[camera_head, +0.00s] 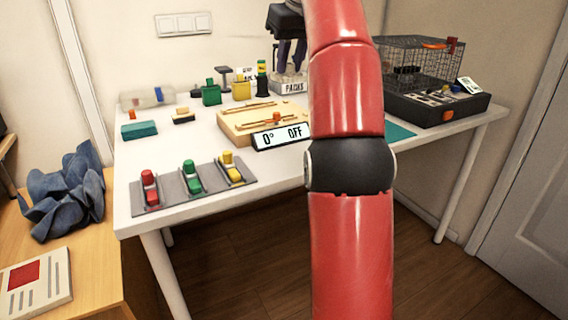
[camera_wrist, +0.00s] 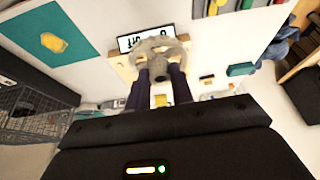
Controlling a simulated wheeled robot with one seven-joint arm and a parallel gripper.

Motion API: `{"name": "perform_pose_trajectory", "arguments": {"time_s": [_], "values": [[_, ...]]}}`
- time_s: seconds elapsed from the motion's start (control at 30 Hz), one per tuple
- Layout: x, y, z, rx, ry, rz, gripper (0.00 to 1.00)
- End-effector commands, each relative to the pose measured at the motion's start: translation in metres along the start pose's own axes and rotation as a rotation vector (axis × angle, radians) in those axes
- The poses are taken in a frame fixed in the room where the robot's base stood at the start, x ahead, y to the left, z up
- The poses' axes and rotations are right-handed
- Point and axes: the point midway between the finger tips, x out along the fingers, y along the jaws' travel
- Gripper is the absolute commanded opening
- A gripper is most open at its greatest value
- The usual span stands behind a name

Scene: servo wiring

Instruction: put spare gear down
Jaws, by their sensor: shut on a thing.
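My gripper (camera_wrist: 161,70) is shut on a grey, lobed ring-like part, which looks like the spare gear (camera_wrist: 158,45). The gear sits at the tips of my dark fingers in the wrist view. I cannot make out the gear clearly there. Whether the gear touches anything below is not clear.
A wooden board (camera_head: 238,121) with a display (camera_head: 281,136) reading 0° OFF lies mid-table. Red, green and yellow levers sit on a grey strip (camera_head: 168,201) at front left. A teal mat (camera_wrist: 25,30) bears a yellow piece. A wire cage (camera_head: 415,65) stands at right.

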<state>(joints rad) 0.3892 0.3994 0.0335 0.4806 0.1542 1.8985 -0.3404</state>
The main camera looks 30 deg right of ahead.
Motion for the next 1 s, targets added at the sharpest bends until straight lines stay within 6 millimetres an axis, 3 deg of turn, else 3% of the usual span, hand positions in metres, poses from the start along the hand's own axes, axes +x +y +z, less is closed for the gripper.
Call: {"name": "perform_pose_trajectory", "arguments": {"time_s": [0.17,0.37,0.4,0.7,0.8,1.0], "values": [[0.01,0.007,-0.002,0.021,0.0,0.013,0.01],[0.033,0.006,0.01,0.021,-0.002,0.012,0.01],[0.052,0.007,0.017,0.021,-0.003,0.011,0.01],[0.123,0.007,0.046,0.02,-0.001,0.012,0.01],[0.14,0.007,0.053,0.02,-0.001,0.012,0.01],[0.155,0.007,0.059,0.02,0.001,0.013,0.01]]}}
